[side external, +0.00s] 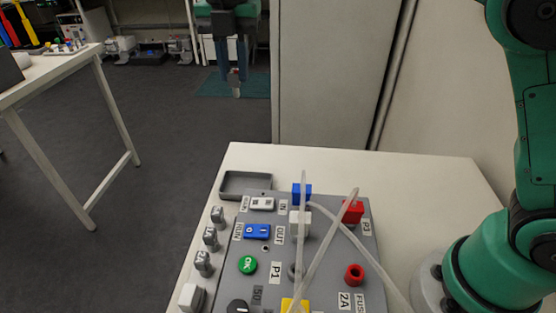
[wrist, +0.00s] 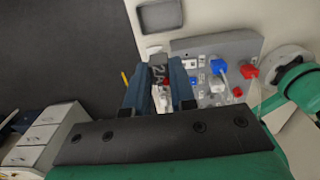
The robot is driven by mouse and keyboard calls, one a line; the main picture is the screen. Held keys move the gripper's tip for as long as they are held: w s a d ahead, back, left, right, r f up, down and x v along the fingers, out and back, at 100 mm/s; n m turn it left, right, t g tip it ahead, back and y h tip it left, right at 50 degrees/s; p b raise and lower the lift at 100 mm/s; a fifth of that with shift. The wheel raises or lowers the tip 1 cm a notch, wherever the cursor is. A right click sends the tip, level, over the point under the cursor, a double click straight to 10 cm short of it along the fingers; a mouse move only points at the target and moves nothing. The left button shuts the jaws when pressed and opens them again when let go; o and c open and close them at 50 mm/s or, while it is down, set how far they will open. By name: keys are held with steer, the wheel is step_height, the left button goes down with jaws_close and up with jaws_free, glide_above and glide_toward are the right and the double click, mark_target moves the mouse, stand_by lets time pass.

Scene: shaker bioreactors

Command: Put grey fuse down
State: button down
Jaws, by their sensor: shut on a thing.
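My gripper (side external: 235,74) hangs high at the top of the side view, beyond the panel's table and above the floor. It is shut on the grey fuse (wrist: 158,73), which shows a "2A" label between the two dark blue fingers in the wrist view. In the side view the fuse (side external: 236,88) is a small greyish piece below the fingers. It touches no surface. Three similar grey pieces (side external: 210,238) stand in a row on the table along the panel's left edge.
The grey panel (side external: 330,247) carries buttons, switches, coloured connectors and looping clear tubes. A shallow empty grey tray (side external: 247,184) lies at its far left corner. Bare white tabletop (side external: 400,172) lies behind the panel. Another table (side external: 62,68) stands at the left.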

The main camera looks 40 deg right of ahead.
step_height(320, 180, down, 20)
steer(key=shift+w, duration=0.1)
stand_by(0.4)
steer(key=shift+f, duration=0.15)
steer(key=c, duration=0.7)
jaws_free()
